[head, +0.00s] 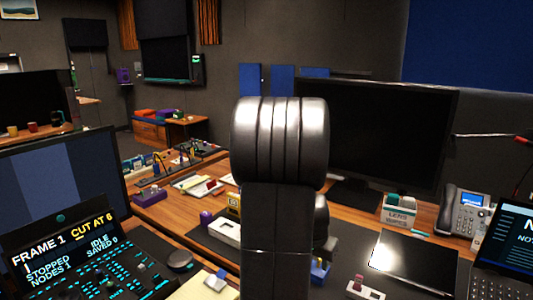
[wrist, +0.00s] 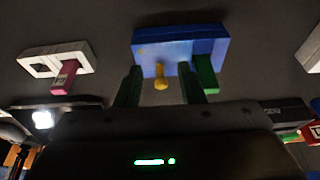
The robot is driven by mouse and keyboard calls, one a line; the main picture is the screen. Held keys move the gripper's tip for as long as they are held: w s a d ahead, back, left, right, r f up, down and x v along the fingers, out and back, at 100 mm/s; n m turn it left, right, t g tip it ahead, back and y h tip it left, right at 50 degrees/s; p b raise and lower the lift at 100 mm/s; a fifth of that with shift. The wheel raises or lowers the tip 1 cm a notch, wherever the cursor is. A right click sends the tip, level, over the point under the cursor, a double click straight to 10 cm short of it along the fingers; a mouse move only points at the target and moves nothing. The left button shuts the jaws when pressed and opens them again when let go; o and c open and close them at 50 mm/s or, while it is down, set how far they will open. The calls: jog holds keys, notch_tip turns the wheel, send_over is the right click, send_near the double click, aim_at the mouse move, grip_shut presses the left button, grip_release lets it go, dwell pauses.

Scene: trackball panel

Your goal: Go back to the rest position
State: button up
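My gripper (wrist: 160,90) shows in the wrist view with two dark green fingers spread apart and nothing held between them. A blue block (wrist: 178,45) with a yellow peg (wrist: 160,78) and a green piece (wrist: 205,75) lies just beyond the fingertips. The yellow peg appears between the fingers; I cannot tell whether anything touches. In the head view my dark arm stands upright in the middle and hides most of the gripper. The blue block (head: 320,270) shows there right of the arm.
A white block with a pink piece (wrist: 58,65) lies left in the wrist view.

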jog(key=shift+s+a+f+t+b, duration=0.1)
jog(key=shift+f+t+b, duration=0.2)
jog(key=shift+b, duration=0.5)
jog(key=shift+s+b, duration=0.1)
jog(key=shift+b, duration=0.35)
jog(key=p+v, duration=0.1)
jog(key=v, duration=0.8)
jog(key=shift+a+r+h+p, duration=0.3)
jog(key=shift+p, duration=0.1)
jog(key=shift+s+f, duration=0.15)
jog(key=shift+s, duration=0.1)
